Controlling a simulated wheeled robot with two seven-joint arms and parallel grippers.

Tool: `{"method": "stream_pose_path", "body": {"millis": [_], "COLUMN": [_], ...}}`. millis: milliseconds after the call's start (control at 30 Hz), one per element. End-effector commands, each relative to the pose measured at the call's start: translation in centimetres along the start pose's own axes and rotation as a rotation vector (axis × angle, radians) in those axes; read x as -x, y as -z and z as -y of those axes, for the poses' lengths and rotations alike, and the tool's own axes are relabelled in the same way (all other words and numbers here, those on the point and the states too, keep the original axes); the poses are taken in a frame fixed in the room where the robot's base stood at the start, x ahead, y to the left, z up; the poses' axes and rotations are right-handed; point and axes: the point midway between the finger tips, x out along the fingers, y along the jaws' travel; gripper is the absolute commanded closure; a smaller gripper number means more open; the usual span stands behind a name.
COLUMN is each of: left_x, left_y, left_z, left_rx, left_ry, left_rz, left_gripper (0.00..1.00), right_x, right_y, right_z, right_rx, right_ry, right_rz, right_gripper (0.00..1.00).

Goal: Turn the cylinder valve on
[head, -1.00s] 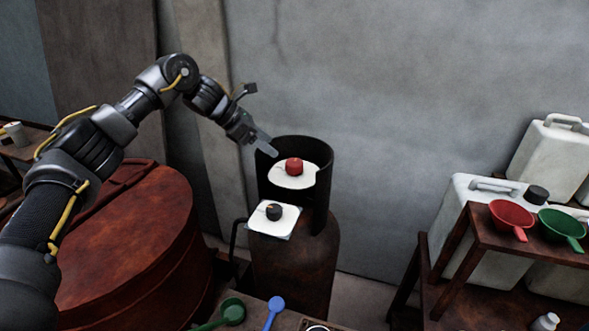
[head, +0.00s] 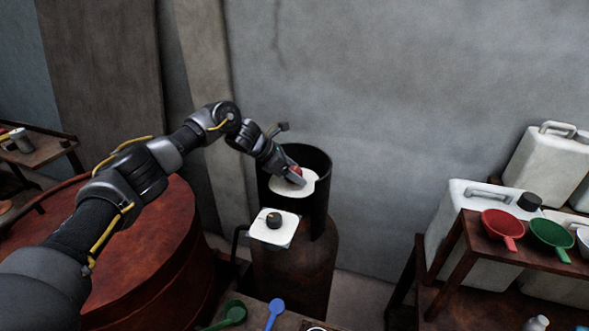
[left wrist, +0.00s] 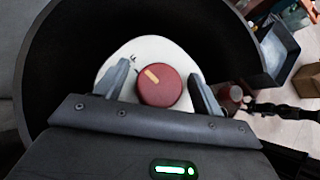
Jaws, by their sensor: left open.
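The gas cylinder (head: 300,275) stands against the wall, brown and rusty, with a dark open collar (head: 318,205) around its top. Inside the collar is the red round valve knob (left wrist: 159,86) on a white plate (left wrist: 128,60); the knob has a pale pointer mark. In the head view the knob (head: 295,172) is partly hidden by my gripper. My left gripper (left wrist: 164,84) is open, with one finger on each side of the knob and visible gaps to it. In the head view this gripper (head: 295,178) reaches into the collar from the upper left. My right gripper is not in view.
A black knob (head: 274,220) on a white plate sits on the cylinder's front. A large rusty vat (head: 150,260) stands left. Right, a shelf holds a red scoop (head: 502,224), a green scoop (head: 551,234) and white canisters (head: 545,165). Green and blue spoons (head: 275,312) lie at the bottom.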

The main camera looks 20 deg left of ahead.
Motion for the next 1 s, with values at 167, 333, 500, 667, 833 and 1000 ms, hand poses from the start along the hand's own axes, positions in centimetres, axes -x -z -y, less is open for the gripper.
{"method": "stream_pose_path", "body": {"millis": [167,333,500,667,833,1000], "left_x": [0.0,0.0,0.0,0.0,-0.1,-0.1], "left_y": [0.0,0.0,0.0,0.1,0.2,0.3], "left_z": [0.0,0.0,0.0,0.0,0.0,0.0], "left_rx": [0.0,0.0,0.0,0.004,0.035,0.106], "left_ry": [0.0,0.0,0.0,-0.005,-0.039,-0.111], "left_rz": [0.0,0.0,0.0,0.0,0.003,0.008], "left_gripper": [0.31,0.54,0.76,0.76,0.76,0.76], "right_x": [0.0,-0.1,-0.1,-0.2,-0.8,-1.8], "right_y": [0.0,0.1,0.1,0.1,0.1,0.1], "right_z": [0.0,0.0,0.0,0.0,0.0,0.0], "right_rx": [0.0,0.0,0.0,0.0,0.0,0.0], "right_ry": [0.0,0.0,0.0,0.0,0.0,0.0], "right_rz": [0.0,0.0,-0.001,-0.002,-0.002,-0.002], "right_gripper": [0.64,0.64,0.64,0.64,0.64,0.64]}}
